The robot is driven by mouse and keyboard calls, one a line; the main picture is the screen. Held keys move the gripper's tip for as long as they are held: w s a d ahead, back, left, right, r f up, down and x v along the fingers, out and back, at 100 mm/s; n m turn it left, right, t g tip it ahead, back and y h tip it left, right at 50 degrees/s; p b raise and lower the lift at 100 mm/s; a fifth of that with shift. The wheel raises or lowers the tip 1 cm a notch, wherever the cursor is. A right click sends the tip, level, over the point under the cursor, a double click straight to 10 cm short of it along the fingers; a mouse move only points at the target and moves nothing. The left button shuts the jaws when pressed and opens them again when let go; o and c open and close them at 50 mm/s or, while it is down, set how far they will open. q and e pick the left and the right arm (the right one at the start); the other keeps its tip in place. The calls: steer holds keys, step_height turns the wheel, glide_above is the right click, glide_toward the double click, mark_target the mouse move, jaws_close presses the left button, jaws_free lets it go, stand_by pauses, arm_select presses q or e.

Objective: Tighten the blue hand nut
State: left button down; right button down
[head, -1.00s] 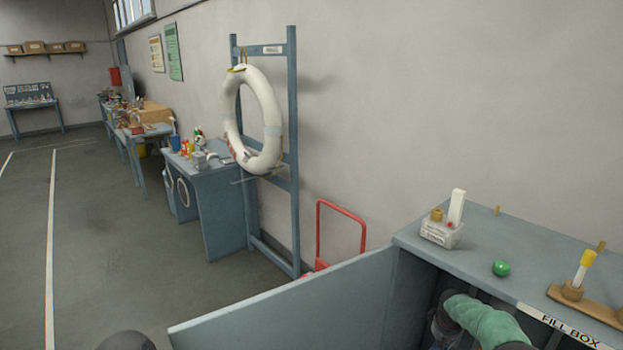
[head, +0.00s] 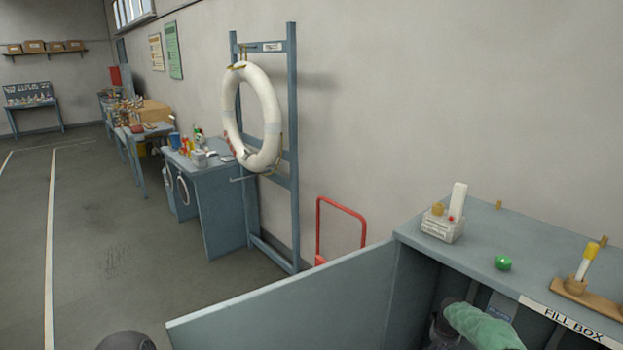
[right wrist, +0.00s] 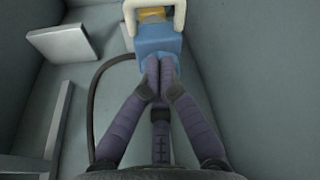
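The blue hand nut (right wrist: 158,44) shows at the top middle of the right wrist view. It is a blue block with a pale yoke (right wrist: 181,14) and a brass-coloured part (right wrist: 152,15) above it. My right gripper (right wrist: 160,78) has its dark fingers drawn together, tips meeting over the nut's lower face. I see no gap between the tips, and I cannot tell whether they pinch any of the nut. In the head view, my green-sleeved right arm (head: 484,326) reaches into the fill box; the nut is hidden there. My left gripper is out of view.
A dark hose (right wrist: 94,92) curves left from the nut. A pale plate (right wrist: 62,42) is at upper left inside the box. The fill box top (head: 470,251) holds a white block (head: 442,227), a green ball (head: 503,263) and a wooden stand (head: 583,296). Its open door (head: 285,300) extends left.

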steer(key=shift+s+b+x, duration=0.25)
steer(key=shift+b+x, duration=0.35)
steer(key=shift+x, duration=0.5)
steer(key=shift+w, duration=0.1)
